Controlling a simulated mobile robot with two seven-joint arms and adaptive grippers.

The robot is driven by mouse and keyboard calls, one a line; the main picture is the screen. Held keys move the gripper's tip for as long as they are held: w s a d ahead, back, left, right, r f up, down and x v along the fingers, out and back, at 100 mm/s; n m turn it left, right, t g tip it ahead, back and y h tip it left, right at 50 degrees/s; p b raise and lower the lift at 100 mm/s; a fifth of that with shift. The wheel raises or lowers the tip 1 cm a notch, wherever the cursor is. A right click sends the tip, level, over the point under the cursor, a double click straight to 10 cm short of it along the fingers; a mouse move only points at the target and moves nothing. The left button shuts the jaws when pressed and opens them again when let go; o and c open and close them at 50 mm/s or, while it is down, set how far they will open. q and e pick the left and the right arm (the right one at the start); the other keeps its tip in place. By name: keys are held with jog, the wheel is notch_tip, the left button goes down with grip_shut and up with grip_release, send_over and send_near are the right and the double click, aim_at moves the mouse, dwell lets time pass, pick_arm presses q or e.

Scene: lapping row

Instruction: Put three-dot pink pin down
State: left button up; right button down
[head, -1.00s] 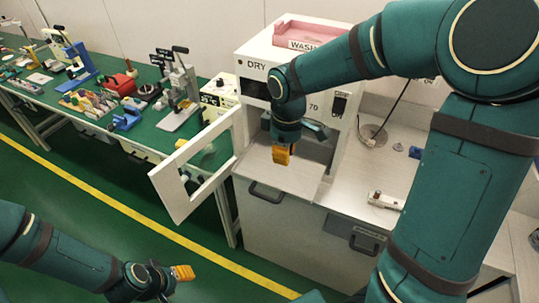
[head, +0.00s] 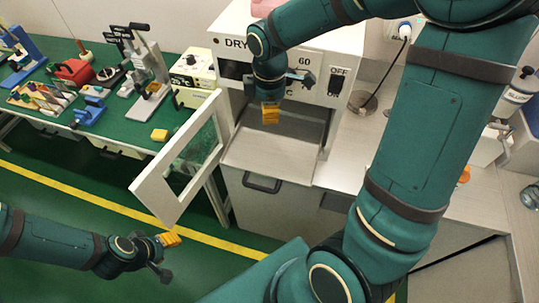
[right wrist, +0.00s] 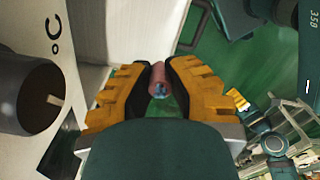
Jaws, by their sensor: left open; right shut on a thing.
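The pink pin (right wrist: 158,74) is gripped between the yellow-padded fingers of my right gripper (head: 270,113). Its dots cannot be made out, and the fingers hide most of it; I cannot pick it out in the head view. My right gripper hangs in front of the opening of the white DRY cabinet (head: 236,62), above its pale shelf (head: 255,160). My left gripper (head: 170,239) is open and apart, low at the left over the green floor.
The cabinet's white windowed door (head: 153,190) stands swung open to the left, between my two grippers. A green bench (head: 50,125) at the left carries a press (head: 148,75), a yellow block (head: 159,135) and several tools. A pale counter extends right, partly behind my arm.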

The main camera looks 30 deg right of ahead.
jog(key=b, duration=0.2)
send_over(269, 163)
notch_tip(269, 163, down, 15)
jog(key=shift+f, duration=0.1)
jog(key=shift+f+b, duration=0.4)
jog(key=shift+f, duration=1.75)
jog(key=shift+f, duration=0.1)
jog(key=c, duration=1)
grip_release()
